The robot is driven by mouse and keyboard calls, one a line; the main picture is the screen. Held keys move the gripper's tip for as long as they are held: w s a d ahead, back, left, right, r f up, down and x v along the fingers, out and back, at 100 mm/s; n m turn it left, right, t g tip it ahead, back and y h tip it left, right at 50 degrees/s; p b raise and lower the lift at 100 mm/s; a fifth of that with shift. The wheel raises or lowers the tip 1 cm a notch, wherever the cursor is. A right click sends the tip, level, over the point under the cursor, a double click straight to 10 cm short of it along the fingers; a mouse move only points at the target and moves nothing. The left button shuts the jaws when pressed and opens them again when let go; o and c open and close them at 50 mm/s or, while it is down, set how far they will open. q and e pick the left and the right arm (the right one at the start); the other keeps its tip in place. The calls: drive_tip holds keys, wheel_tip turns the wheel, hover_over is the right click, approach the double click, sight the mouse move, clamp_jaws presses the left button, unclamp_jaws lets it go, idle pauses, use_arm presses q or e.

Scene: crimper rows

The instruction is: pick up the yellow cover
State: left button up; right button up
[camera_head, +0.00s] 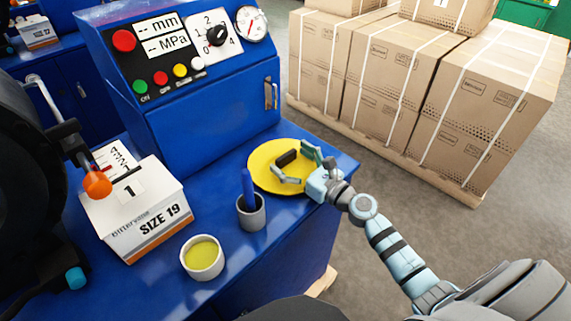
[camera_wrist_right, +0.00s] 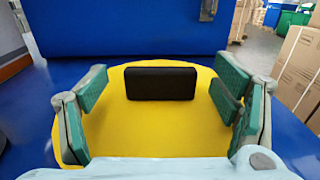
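The yellow cover (camera_head: 264,172) is a round flat disc with a black block-shaped handle (camera_head: 286,158) on top. It lies on the blue bench top near the right edge. In the right wrist view the yellow cover (camera_wrist_right: 150,129) fills the middle, with the black handle (camera_wrist_right: 161,83) upright between my fingers. My right gripper (camera_head: 300,165) is open over the cover, its fingers on either side of the handle with gaps to it. The right gripper (camera_wrist_right: 162,92) also shows spread in its wrist view. My left gripper is not in view.
A grey cup with a blue stick (camera_head: 250,212) and a cup of yellow-green content (camera_head: 202,258) stand left of the cover. A SIZE 19 box (camera_head: 140,215) stands farther left. The blue control panel (camera_head: 190,60) rises behind. Stacked cartons (camera_head: 400,80) stand on the floor at right.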

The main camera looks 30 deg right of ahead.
drive_tip(key=c, duration=1.4)
drive_tip(key=shift+o, duration=0.2)
drive_tip(key=shift+r, duration=0.1)
